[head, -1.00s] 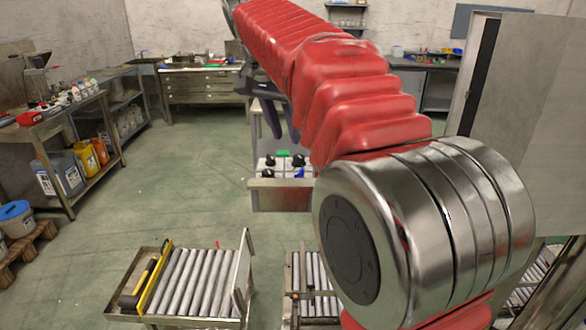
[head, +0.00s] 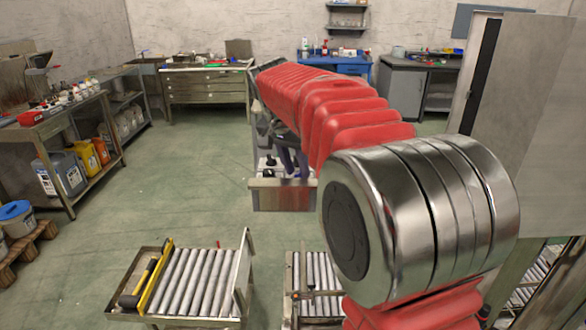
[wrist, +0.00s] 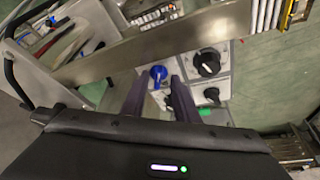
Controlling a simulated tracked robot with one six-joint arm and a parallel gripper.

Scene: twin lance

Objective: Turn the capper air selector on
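A control panel box (head: 283,196) with rotary selectors stands beyond the rollers in the head view. In the wrist view it shows a blue selector (wrist: 158,73), a large black selector (wrist: 206,64), a smaller black one (wrist: 212,95) and a green button (wrist: 205,112). I cannot read any labels, so I cannot tell which is the capper air selector. My gripper (wrist: 160,98) is open and empty over the panel. Its two dark fingers stand apart, with the blue selector showing just past the gap. In the head view my gripper (head: 291,160) is partly hidden by my arm.
A roller tray (head: 190,280) with a yellow-edged bar lies at the front left, and a second roller section (head: 315,280) is beside it. A bench with bottles (head: 75,110) lines the left wall. The green floor between is clear. A metal cabinet (head: 530,110) stands at right.

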